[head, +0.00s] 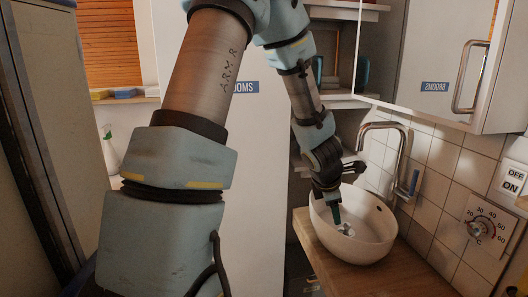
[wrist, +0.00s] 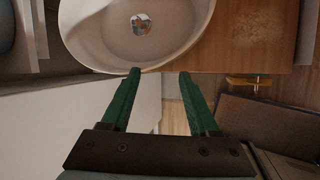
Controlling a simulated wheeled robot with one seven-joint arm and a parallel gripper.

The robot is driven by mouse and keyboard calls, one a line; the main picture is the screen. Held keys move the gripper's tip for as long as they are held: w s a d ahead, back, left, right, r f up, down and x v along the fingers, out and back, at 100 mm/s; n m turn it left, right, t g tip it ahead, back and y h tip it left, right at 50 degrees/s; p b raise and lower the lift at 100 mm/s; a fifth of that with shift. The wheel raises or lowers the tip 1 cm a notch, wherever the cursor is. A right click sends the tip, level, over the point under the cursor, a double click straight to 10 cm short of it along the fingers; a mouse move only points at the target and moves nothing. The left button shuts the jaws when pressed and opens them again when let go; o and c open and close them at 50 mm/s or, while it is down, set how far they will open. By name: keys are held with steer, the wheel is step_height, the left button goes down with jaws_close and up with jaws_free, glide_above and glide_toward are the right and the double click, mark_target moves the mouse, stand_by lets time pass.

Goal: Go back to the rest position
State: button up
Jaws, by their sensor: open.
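My arm reaches across the head view, and my gripper (head: 337,212) points down at the near left part of a white oval basin (head: 375,244). In the wrist view my gripper (wrist: 160,74) has its two green fingers apart, with nothing between them. The basin (wrist: 84,42) lies beyond the fingertips there, with its drain (wrist: 141,24) visible. How far the fingertips are above the basin's rim is hard to tell.
The basin stands on a wooden counter (head: 400,274) below a chrome tap (head: 385,127). A white cabinet with a handle (head: 469,62) hangs above right. A tiled wall with a temperature dial (head: 480,227) is at the right. A spray bottle (head: 109,150) stands at the left.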

steer(key=s+a+r+m+g+y, duration=0.1)
steer(key=s+a+m, duration=0.2)
steer(key=a+m, duration=0.3)
steer(key=s+a+r+m+g+y, duration=0.1)
steer(key=s+a+r+m, duration=0.1)
steer(key=s+a+m, duration=0.2)
steer(key=s+a+r+m+y, duration=0.1)
steer(key=s+a+m, duration=0.3)
steer(key=a+m, duration=0.5)
steer(key=a+r, duration=0.1)
steer(key=a, duration=0.5)
steer(key=shift+a+g+y, duration=0.3)
steer(key=shift+g, duration=0.1)
steer(key=shift+w, duration=0.1)
